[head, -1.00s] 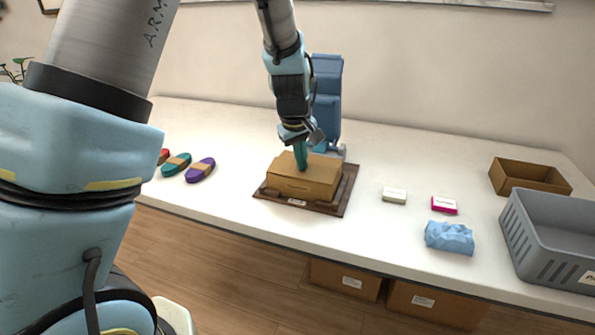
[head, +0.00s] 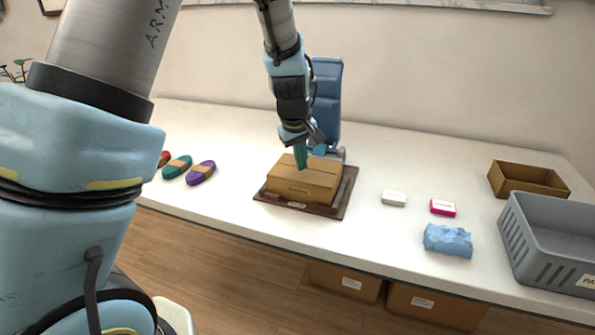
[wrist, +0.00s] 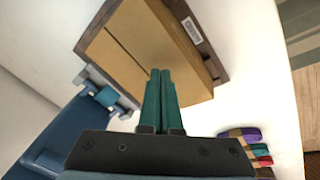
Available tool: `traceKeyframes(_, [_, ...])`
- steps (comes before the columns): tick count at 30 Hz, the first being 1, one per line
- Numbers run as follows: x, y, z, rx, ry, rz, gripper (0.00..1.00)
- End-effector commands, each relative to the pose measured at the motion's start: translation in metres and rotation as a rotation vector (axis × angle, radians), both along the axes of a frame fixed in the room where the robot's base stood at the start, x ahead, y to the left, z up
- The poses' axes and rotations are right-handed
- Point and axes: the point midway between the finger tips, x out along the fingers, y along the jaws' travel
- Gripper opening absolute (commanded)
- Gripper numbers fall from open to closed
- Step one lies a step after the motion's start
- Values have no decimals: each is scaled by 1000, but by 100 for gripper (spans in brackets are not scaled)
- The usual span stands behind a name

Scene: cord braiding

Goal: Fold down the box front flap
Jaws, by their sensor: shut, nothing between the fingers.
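The brown cardboard box (head: 306,183) sits on a dark brown board in the middle of the table. Its top looks closed and flat, with a seam across it; the top also shows in the wrist view (wrist: 125,65). My gripper (head: 303,168) points down over the box top, its teal fingers shut together and holding nothing. In the wrist view the fingertips (wrist: 160,72) overlap the top near the seam. I cannot tell whether they touch the cardboard. The fingers hide part of the top.
The board (head: 343,195) carries a label at its front. A blue upright device (head: 326,100) stands behind the box. Purple (head: 201,173) and teal (head: 177,167) cord bundles lie left. White (head: 394,197) and pink (head: 443,208) blocks, blue cloth (head: 448,240) and a grey crate (head: 575,232) are right.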

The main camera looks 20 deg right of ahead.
Motion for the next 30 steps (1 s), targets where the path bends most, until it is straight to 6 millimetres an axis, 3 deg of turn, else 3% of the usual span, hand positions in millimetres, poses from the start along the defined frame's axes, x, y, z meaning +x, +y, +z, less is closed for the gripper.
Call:
traceKeyframes(17, [0, 0, 1, 0, 0, 0, 0])
traceKeyframes(30, [0, 0, 38, 0, 0, 0, 0])
